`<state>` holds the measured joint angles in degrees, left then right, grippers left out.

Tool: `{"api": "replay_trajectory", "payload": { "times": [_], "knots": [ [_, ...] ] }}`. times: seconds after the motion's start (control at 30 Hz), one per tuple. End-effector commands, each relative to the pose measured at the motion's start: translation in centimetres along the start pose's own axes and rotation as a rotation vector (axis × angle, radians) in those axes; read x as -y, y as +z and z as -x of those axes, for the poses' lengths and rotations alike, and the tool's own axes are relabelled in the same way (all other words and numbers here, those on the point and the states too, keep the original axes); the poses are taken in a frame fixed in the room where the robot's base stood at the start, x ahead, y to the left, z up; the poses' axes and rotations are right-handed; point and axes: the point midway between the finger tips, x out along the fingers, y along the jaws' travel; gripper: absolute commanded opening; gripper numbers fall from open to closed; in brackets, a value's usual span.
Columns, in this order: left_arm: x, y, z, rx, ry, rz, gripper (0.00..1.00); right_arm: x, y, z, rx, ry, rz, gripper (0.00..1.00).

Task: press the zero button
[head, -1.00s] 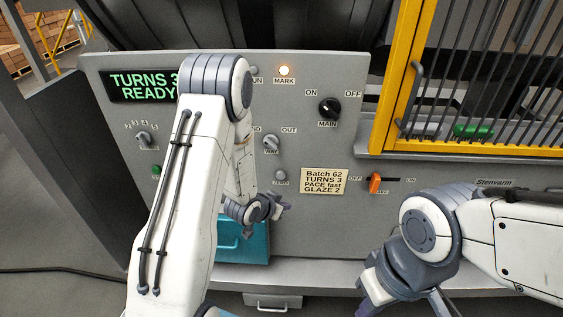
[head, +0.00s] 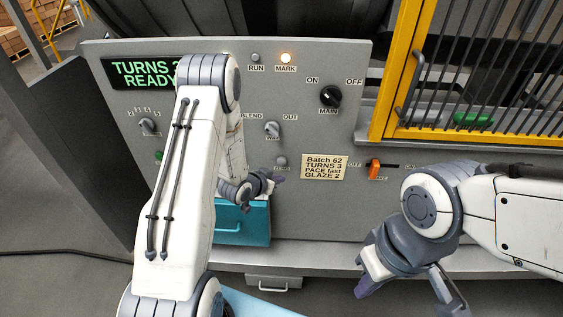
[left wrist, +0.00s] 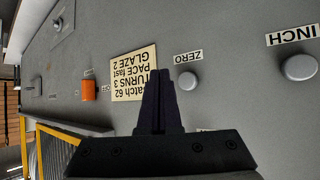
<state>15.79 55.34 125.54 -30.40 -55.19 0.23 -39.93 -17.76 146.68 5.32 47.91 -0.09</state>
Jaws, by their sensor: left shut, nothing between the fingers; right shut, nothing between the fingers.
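The zero button (head: 281,160) is a small round grey knob on the grey panel, above its ZERO label. In the left wrist view the zero button (left wrist: 190,84) sits just right of the finger tips, beside its upside-down label. My left gripper (head: 275,178) is shut and empty, its tips just below the button in the head view. In the wrist view its closed fingers (left wrist: 159,98) point at the panel; the gap in depth cannot be judged. My right gripper (head: 368,287) is shut and empty at the lower right, away from the panel's controls.
The INCH button (left wrist: 300,67) is right of zero in the wrist view. The way knob (head: 272,129), main knob (head: 330,96), recipe note (head: 325,167) and orange slider (head: 375,169) are nearby. A teal box (head: 243,226) is below. The display (head: 145,74) shows TURNS 3 READY.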

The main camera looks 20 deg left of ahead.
Motion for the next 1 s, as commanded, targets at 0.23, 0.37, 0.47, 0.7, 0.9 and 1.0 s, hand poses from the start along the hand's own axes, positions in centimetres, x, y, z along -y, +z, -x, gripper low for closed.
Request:
{"api": "replay_trajectory", "payload": {
  "times": [0.23, 0.37, 0.47, 0.7, 0.9, 1.0],
  "knots": [
    [1.7, -1.6, -2.4, -0.001, 0.0, 0.0, 0.0, 0.0, 0.0, 0.0, 0.0, 0.0, 0.0, 0.0],
    [2.2, -2.1, -3.1, 0.0, 0.0, 0.0, 0.0, 0.0, 0.0, -0.1, 0.0, 0.0, 0.0, 0.0],
    [2.4, -2.3, -3.4, 0.001, 0.0, 0.001, 0.0, 0.0, 0.0, -0.1, 0.0, 0.0, 0.0, 0.0],
    [2.5, -2.4, -3.5, 0.002, 0.0, 0.001, 0.0, 0.0, 0.0, -0.1, 0.0, 0.0, 0.0, 0.0],
    [2.5, -2.4, -3.4, 0.002, 0.0, 0.001, 0.0, 0.0, 0.0, -0.1, 0.0, 0.0, 0.0, 0.0],
    [2.5, -2.4, -3.4, 0.002, 0.0, 0.001, 0.0, 0.0, 0.0, -0.1, 0.0, 0.0, 0.0, 0.0]
  ]
}}
